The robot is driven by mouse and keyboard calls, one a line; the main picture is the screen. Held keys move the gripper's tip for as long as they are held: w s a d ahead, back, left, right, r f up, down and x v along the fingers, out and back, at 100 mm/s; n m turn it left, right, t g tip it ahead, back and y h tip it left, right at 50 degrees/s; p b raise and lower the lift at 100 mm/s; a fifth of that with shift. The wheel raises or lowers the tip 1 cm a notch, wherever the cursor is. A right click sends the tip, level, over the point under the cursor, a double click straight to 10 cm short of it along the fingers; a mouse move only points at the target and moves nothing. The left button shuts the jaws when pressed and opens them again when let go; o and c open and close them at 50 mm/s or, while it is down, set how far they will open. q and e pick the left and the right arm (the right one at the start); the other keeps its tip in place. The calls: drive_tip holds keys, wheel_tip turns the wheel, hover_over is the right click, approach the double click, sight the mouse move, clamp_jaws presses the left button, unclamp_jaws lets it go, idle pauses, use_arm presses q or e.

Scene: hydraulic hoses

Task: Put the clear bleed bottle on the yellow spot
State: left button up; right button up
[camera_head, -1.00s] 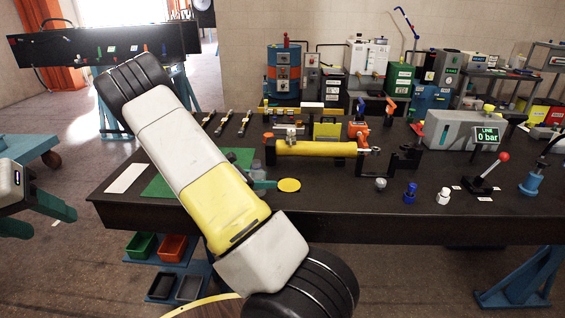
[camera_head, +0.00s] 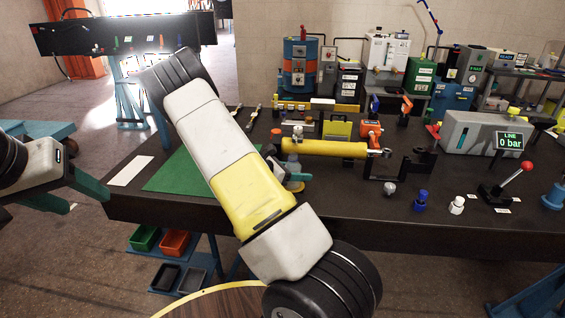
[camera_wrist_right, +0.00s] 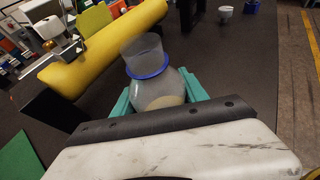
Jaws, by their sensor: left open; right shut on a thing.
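The clear bleed bottle (camera_wrist_right: 155,85) has a blue ring round its neck. In the right wrist view it is between the teal fingers of my right gripper (camera_wrist_right: 165,95), which is shut on it. In the head view my right gripper (camera_head: 292,177) and the bottle (camera_head: 293,185) are partly hidden behind my right arm. The yellow spot is not plainly visible now; a pale yellowish patch shows through the bottle's lower part in the wrist view. Whether the bottle touches the table I cannot tell. My left gripper (camera_head: 78,194) is open and empty, left of the table.
A green mat (camera_head: 170,174) and a white card (camera_head: 130,170) lie left on the dark table (camera_head: 340,205). A yellow cylinder (camera_head: 325,147) lies behind the bottle. A grey knob (camera_head: 390,188), blue fitting (camera_head: 421,198) and white fitting (camera_head: 457,204) stand to the right.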

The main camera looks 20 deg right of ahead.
drive_tip(key=shift+d, duration=0.15)
drive_tip(key=shift+f, duration=0.2)
drive_tip(key=o, duration=1.5)
